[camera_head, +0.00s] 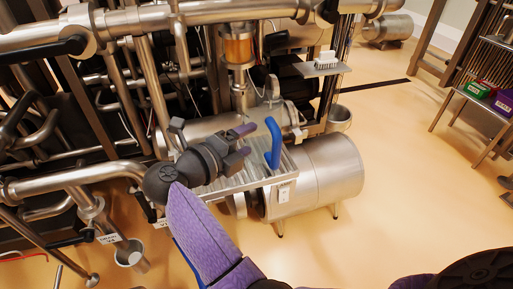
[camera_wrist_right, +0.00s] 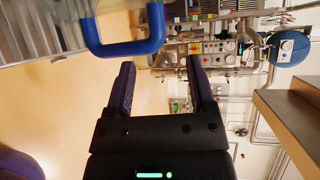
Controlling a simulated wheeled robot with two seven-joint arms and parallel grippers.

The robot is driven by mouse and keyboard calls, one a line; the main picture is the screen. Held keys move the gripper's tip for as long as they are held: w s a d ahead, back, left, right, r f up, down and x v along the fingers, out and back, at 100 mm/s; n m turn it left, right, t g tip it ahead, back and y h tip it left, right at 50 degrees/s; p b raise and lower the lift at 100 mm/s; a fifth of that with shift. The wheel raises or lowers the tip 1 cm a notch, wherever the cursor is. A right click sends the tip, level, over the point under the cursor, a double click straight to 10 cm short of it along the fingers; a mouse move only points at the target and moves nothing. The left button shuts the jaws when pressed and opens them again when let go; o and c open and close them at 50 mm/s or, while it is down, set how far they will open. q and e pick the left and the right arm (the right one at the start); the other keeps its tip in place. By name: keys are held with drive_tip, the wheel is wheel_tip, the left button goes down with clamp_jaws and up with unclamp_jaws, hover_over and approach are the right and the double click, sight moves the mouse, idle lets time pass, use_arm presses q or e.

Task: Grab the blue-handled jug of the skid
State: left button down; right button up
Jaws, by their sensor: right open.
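The jug's blue handle (camera_head: 273,143) stands upright over the skid's metal grated shelf (camera_head: 225,186). Its clear body is hard to make out against the steel behind it. My right gripper (camera_head: 249,140) is open, just left of the handle, with its fingers pointing towards it. In the right wrist view the blue handle (camera_wrist_right: 130,47) is at the upper left, beyond the tip of the left finger, and part of the clear body shows at the top left corner. Nothing is between the fingers (camera_wrist_right: 161,62). My left gripper is not in view.
A large steel cylinder (camera_head: 325,172) lies right of the shelf. Above are a sight glass with amber contents (camera_head: 238,48) and a small plate (camera_head: 322,68) holding a white brush. Pipes crowd the left. Open floor lies to the right.

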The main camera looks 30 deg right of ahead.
sight(270, 127)
drive_tip(key=b+x, duration=0.1)
drive_tip(key=x, duration=0.3)
drive_tip(key=b+x, duration=0.2)
drive_tip(key=x, duration=0.2)
drive_tip(key=shift+w+d+f, duration=0.1)
drive_tip(key=shift+w+f, duration=0.15)
drive_tip(key=c, duration=0.9)
clamp_jaws()
